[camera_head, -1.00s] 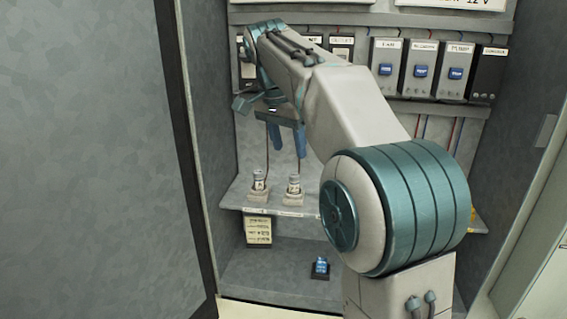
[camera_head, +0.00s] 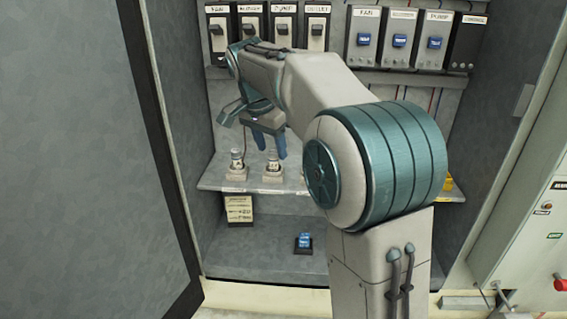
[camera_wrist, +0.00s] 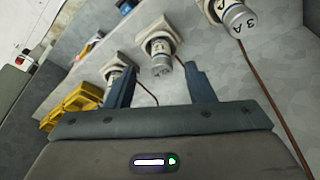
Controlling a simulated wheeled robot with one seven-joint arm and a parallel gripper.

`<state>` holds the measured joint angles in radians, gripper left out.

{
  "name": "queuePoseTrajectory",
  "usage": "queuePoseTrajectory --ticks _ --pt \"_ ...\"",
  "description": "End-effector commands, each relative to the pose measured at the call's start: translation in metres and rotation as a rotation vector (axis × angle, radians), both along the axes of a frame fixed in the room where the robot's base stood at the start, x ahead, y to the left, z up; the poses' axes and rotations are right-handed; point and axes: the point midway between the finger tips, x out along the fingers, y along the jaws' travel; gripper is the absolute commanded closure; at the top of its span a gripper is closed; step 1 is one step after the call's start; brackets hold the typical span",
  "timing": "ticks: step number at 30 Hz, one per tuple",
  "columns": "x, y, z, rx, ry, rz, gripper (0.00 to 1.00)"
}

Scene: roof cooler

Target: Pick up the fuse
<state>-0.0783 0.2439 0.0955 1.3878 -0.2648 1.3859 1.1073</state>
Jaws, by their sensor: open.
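Silver cylindrical fuses stand in pale square bases on a shelf in the cabinet. In the head view I see a left fuse (camera_head: 237,160) and a right fuse (camera_head: 272,161). In the wrist view three show: one marked 3 A (camera_wrist: 236,19) at upper right, a middle one (camera_wrist: 159,57), and a left one (camera_wrist: 116,76) partly behind a finger. My gripper (camera_head: 270,147) is open and empty, its blue fingers just above the right fuse in the head view. In the wrist view the middle fuse appears between the fingertips of my gripper (camera_wrist: 161,70); contact is not visible.
Labelled switch boxes (camera_head: 396,40) line the cabinet's back wall above. A blue switch-like item (camera_head: 303,242) sits on the cabinet floor. A yellow object (camera_wrist: 80,98) is beyond the left fuse. The open door (camera_head: 75,160) bounds the left.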

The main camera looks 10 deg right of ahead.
Motion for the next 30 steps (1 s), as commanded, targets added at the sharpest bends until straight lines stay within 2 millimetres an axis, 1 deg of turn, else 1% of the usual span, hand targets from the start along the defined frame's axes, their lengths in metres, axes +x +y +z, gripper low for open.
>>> queuePoseTrajectory --ticks 6,10,15,16,17,18,20,21,30 --pt "0.003 -0.006 -0.028 -0.001 0.003 0.001 0.51" --pt "0.004 -0.007 -0.034 0.000 0.001 0.003 0.51" --pt "0.004 -0.006 -0.034 0.000 0.000 0.003 0.51" --pt "0.004 -0.006 -0.034 0.000 0.000 0.002 0.57" --pt "0.004 -0.006 -0.034 0.000 0.000 0.002 0.65" --pt "0.004 -0.006 -0.034 0.000 0.000 0.002 0.76" --pt "0.004 -0.007 -0.034 0.000 0.000 0.002 0.93" --pt "0.004 -0.007 -0.033 0.000 0.000 0.002 1.00" --pt "0.004 -0.007 -0.032 0.000 -0.001 0.001 1.00"
